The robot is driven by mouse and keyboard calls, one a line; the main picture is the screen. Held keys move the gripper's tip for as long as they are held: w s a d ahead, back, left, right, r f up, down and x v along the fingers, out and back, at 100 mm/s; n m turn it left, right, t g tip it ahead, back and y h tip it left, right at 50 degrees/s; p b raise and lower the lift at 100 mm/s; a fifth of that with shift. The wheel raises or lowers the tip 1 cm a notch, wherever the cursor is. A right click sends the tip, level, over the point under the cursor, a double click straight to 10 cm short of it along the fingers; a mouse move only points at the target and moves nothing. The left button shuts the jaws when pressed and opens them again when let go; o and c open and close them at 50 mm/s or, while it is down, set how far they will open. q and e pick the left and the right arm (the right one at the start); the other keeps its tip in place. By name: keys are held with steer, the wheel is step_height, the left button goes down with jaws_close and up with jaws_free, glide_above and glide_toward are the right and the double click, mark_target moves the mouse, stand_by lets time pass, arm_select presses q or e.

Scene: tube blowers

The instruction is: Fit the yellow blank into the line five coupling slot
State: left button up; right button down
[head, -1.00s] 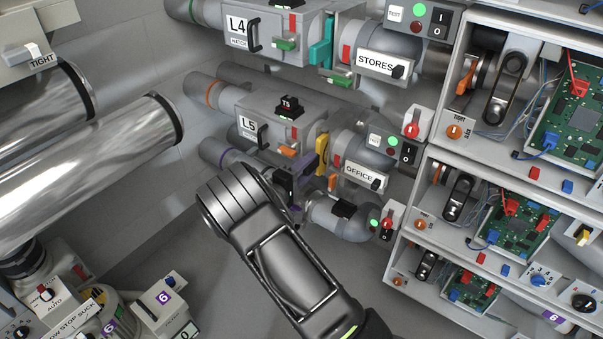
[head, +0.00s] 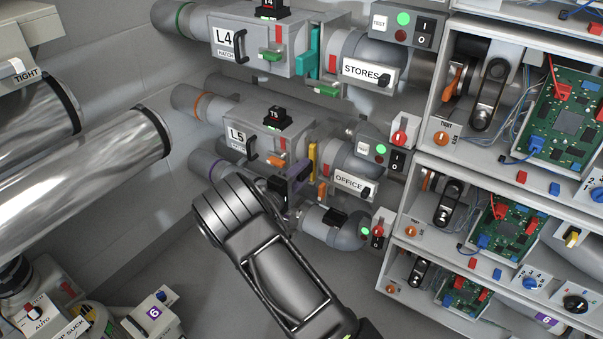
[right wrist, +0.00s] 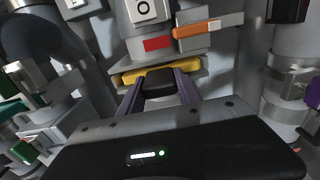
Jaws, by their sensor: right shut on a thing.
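The yellow blank (head: 312,160) stands as a narrow upright strip at the line five coupling, between the L5 hatch box (head: 262,140) and the pipe labelled OFFICE (head: 350,160). My right gripper (right wrist: 158,88) is shut on the blank's black grip, with the yellow plate (right wrist: 150,75) across its fingertips. In the head view my right arm comes from the bottom and hides most of the fingers. The wrist view shows the plate just before a grey housing with a red block (right wrist: 158,43) and an orange lever (right wrist: 196,30). How deep it sits in the slot cannot be told. My left gripper is out of view.
The L4 line above holds a teal plate (head: 308,53). Shelves with circuit boards (head: 572,120) fill the right. Large shiny pipes (head: 85,165) fill the left.

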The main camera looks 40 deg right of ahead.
steer(key=shift+d, duration=0.1)
steer(key=c, duration=0.8)
jaws_free()
steer(key=shift+o, duration=0.2)
steer(key=v, duration=0.7)
steer(key=shift+a+p, duration=0.4)
steer(key=shift+p, duration=0.05)
steer(key=shift+s, duration=0.1)
